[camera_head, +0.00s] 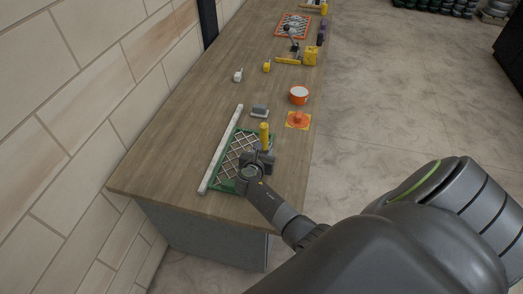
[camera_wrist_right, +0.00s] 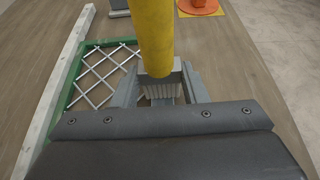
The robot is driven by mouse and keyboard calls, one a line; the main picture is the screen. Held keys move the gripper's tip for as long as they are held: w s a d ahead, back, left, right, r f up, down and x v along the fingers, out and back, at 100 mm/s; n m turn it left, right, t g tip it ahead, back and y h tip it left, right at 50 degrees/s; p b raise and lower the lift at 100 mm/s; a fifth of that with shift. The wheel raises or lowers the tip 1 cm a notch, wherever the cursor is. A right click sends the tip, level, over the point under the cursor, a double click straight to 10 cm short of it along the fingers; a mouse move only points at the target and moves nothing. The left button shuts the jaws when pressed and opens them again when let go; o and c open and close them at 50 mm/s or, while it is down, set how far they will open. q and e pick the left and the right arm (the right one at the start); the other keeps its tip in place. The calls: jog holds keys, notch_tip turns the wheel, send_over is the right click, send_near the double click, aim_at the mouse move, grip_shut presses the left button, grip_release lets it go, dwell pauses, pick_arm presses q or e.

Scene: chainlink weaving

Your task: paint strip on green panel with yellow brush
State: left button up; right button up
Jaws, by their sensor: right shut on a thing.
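The green panel (camera_head: 217,186) lies near the front end of the bench, a green frame with a pale wire lattice (camera_wrist_right: 103,73) inside. My right gripper (camera_head: 262,158) is above the panel's right side and shut on the yellow brush. The brush's yellow handle (camera_head: 264,134) stands upright out of the jaws. In the right wrist view the yellow handle (camera_wrist_right: 152,35) rises from a grey block with pale bristles (camera_wrist_right: 160,92) between the fingers. Whether the bristles touch the panel I cannot tell. No paint strip is clear on the visible lattice. My left gripper is not in view.
A long pale bar (camera_head: 222,148) lies along the panel's left side. A grey block (camera_head: 260,111), an orange cone on a yellow square (camera_head: 298,119) and an orange bowl (camera_head: 299,95) stand beyond. Yellow tools and another lattice panel (camera_head: 293,25) are farther back. A brick wall borders the left.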

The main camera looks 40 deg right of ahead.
jog(key=shift+w+d+f+b, duration=0.1)
jog(key=shift+w+d+b, duration=0.3)
jog(key=shift+w+d, duration=1.4)
jog(key=shift+d, duration=0.15)
jog(key=shift+w+d, duration=0.45)
jog(key=shift+d, duration=0.2)
jog(key=shift+w+d+b, duration=0.5)
jog(key=shift+d+b, duration=0.05)
jog(key=shift+b, duration=0.05)
